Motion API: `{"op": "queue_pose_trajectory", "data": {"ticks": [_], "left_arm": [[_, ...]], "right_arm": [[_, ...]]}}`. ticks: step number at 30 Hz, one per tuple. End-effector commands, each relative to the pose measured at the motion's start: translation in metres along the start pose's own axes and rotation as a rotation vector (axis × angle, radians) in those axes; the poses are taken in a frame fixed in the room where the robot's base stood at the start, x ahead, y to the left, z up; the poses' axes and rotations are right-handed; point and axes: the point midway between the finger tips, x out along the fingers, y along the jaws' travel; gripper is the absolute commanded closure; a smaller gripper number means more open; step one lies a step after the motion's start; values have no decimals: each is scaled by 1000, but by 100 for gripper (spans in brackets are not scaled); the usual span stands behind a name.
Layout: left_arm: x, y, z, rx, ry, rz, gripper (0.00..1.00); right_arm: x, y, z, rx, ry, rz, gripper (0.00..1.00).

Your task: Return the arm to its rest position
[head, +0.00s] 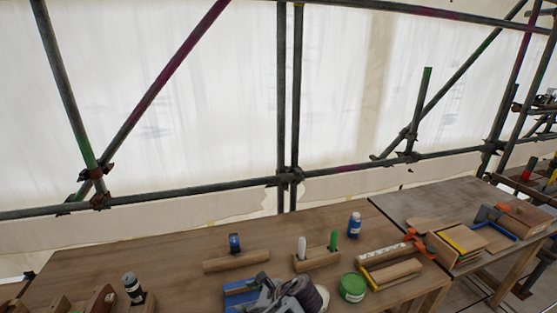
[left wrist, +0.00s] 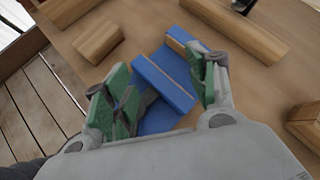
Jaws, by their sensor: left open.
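My left gripper shows at the bottom middle of the head view (head: 268,290), low over the front of the workbench (head: 180,248). In the left wrist view its green-padded fingers (left wrist: 158,82) are spread wide apart, with nothing held. A blue block with a wooden strip (left wrist: 165,76) lies on the bench beyond and between the fingers in that view. The blue block also shows in the head view (head: 238,296), just left of the gripper, which partly hides it. My right gripper is in neither view.
A wooden holder (head: 316,261) with white and green sticks, a blue bottle (head: 354,226), a green tub (head: 352,288) and a wooden bar (head: 235,262) stand around the gripper. A dark flashlight-like cylinder (head: 132,287) is at left. Scaffold poles (head: 290,110) rise behind.

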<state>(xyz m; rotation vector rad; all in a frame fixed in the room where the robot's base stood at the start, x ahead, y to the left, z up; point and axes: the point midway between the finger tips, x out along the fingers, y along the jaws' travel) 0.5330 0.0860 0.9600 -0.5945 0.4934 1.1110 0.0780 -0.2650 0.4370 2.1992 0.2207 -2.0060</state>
Motion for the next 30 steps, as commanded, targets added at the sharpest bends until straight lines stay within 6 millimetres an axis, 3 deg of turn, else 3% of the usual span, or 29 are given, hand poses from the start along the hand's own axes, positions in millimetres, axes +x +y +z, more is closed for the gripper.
{"op": "queue_pose_trajectory", "data": {"ticks": [6,15,30], "left_arm": [[9,34,-16,-179,163,56,42],[17,77,-24,-452,345,155,42],[25,145,-6,-938,543,350,42]], "right_arm": [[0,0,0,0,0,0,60],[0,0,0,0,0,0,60],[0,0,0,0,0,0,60]]}}
